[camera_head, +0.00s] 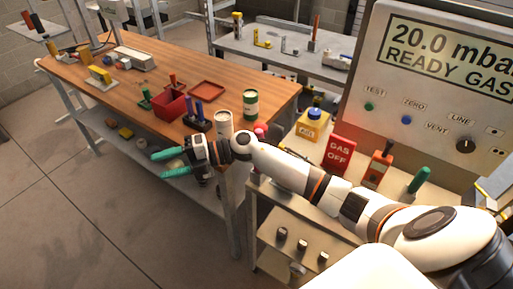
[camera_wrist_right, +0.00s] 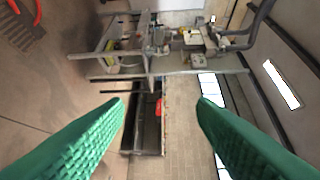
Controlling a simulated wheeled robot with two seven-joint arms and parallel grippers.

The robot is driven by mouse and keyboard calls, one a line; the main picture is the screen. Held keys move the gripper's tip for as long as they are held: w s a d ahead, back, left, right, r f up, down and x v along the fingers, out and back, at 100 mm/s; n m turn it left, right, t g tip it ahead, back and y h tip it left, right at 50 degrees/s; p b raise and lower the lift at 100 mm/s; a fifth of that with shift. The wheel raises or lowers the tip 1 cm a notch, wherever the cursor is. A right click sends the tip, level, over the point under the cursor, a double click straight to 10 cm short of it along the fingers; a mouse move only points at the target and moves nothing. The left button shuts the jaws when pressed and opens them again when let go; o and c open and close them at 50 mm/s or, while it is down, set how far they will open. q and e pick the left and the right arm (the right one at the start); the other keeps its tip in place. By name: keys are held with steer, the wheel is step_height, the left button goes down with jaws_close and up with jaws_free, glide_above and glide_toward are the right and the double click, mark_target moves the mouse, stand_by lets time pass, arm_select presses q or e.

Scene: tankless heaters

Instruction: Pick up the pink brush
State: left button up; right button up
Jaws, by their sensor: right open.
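My right gripper (camera_head: 157,165) is in front of the wooden workbench, its two green fingers spread apart with nothing between them. The right wrist view shows the same open gripper (camera_wrist_right: 160,101), empty. I cannot clearly make out a pink brush. A small pinkish-red thing (camera_head: 260,130) shows just behind my right arm, at the right end of the bench; the arm partly hides it and I cannot tell what it is. My left gripper is not in view.
The wooden workbench (camera_head: 130,82) carries a red bin (camera_head: 172,106), a red tray (camera_head: 207,91) and a green can (camera_head: 250,104). A cart on the right holds a yellow container (camera_head: 312,124) and a red GAS OFF sign (camera_head: 339,153). The floor at left is clear.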

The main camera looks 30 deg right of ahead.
step_height(320, 180, up, 3)
steer(key=s+d+n+g+h, duration=0.2)
steer(key=s+n+g+h, duration=0.1)
steer(key=n+g, duration=0.15)
step_height(320, 180, up, 7)
steer(key=n+g+h+p, duration=0.1)
steer(key=n+h+p, duration=0.1)
steer(key=h, duration=1.1)
glide_above(258, 131)
steer(key=shift+a+f+m, duration=0.15)
steer(key=shift+a+m, duration=0.1)
steer(key=shift+a, duration=0.15)
steer(key=f, duration=0.2)
steer(key=f+p, duration=0.1)
steer(key=f, duration=0.2)
steer(key=shift+d+f+p, duration=0.35)
steer(key=shift+p, duration=0.05)
step_height(258, 131, down, 6)
steer(key=p, duration=0.2)
steer(key=shift+d+p, duration=0.2)
steer(key=shift+p, duration=0.15)
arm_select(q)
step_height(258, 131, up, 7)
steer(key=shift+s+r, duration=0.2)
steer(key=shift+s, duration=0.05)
arm_select(e)
steer(key=c, duration=1.1)
